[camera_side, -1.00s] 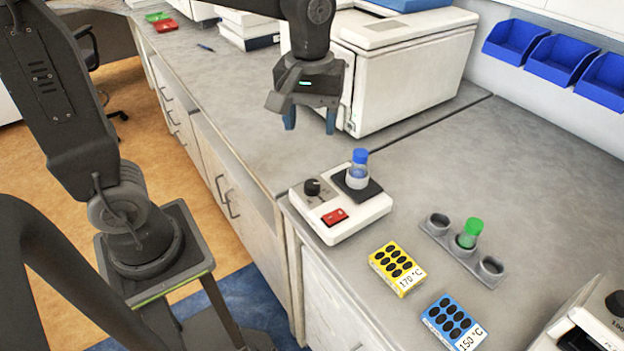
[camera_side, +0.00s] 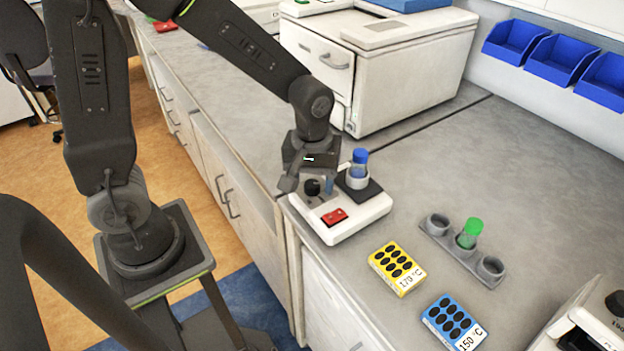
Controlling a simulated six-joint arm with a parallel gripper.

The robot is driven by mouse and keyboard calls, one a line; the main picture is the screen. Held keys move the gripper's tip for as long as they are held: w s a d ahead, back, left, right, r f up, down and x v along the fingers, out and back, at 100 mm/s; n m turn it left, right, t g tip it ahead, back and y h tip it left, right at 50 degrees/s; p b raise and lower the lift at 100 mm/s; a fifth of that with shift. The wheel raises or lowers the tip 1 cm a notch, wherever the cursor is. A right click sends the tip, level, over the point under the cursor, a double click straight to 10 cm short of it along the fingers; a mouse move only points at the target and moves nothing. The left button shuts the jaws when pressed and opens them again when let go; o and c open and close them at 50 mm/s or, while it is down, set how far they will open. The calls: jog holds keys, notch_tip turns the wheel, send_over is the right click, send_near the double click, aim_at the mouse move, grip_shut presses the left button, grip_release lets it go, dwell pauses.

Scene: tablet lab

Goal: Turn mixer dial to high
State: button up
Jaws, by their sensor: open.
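The mixer (camera_side: 362,222) is a white box near the bench's front edge. Its black dial (camera_side: 312,187) is at the left of its top, with a red switch (camera_side: 334,217) in front of it. A blue-capped bottle (camera_side: 358,168) stands upright on the mixer's dark plate (camera_side: 368,193). The fingers are open. One finger is partly hidden, and I cannot tell whether either touches the dial.
A grey holder (camera_side: 440,238) with a green-capped bottle (camera_side: 469,232) stands to the right. A yellow block (camera_side: 396,268) and a blue block (camera_side: 452,321) lie in front. A large white machine (camera_side: 405,75) stands behind. The bench between is clear.

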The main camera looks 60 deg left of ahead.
jog(key=shift+f, duration=0.1)
jog(key=shift+c, duration=0.4)
jog(key=c, duration=0.9)
jog(key=shift+o, duration=0.2)
jog(key=shift+m, duration=0.4)
jog(key=m, duration=0.4)
jog(key=shift+m, duration=0.3)
jog(key=m, duration=0.4)
jog(key=shift+m, duration=0.3)
jog(key=m, duration=0.5)
jog(key=shift+m, duration=2.4)
